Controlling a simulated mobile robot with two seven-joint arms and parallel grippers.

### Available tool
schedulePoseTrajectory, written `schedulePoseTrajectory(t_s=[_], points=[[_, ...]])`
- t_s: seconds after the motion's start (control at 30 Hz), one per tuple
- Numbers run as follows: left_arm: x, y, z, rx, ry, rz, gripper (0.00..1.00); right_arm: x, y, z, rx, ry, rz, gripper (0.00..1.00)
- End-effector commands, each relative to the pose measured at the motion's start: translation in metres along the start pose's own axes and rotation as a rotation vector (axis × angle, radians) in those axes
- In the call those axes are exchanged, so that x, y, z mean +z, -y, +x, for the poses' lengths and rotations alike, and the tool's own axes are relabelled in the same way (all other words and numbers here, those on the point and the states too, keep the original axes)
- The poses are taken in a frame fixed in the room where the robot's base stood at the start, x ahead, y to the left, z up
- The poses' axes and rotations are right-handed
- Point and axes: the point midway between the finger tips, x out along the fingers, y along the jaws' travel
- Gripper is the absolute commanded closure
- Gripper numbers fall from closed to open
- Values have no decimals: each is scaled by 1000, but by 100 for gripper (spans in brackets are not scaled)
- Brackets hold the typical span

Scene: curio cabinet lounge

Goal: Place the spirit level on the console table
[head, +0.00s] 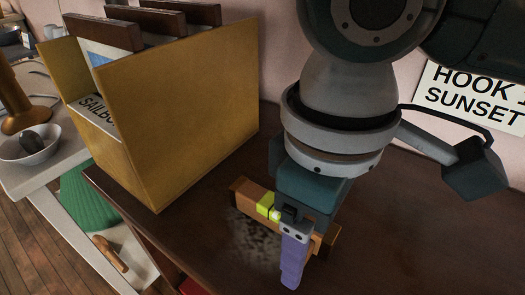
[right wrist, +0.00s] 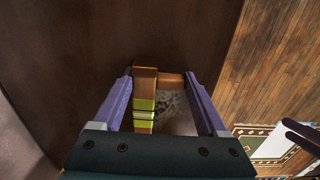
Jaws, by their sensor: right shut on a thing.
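The spirit level (head: 249,195) is an orange-brown bar with a bright yellow-green vial section. My right gripper (head: 290,272) is shut on it, its purple finger crossing in front of the bar. In the right wrist view the level (right wrist: 145,82) shows between the two fingers of my right gripper (right wrist: 160,103), with green bands and a short brown part going right. The level is over the dark brown console table (head: 205,235); I cannot tell whether it touches the top. A blurred grey patch shows under it. My left gripper is not seen in the head view.
A pale side table with a white bowl (head: 32,150) is further left. A wall sign (head: 475,95) is at right. Bare tabletop lies around the level.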

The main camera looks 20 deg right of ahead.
Motion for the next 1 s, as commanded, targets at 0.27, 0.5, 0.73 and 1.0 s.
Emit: schedulePoseTrajectory(t_s=[0.27,0.5,0.73,1.0], points=[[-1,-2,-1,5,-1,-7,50,0,0,2,-1,1,0,20],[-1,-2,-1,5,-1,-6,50,0,0,2,0,0,0,0],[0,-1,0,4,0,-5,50,0,0,0,0,-1,0,0],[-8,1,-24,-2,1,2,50,-1,0,-53,0,-3,-1,0]])
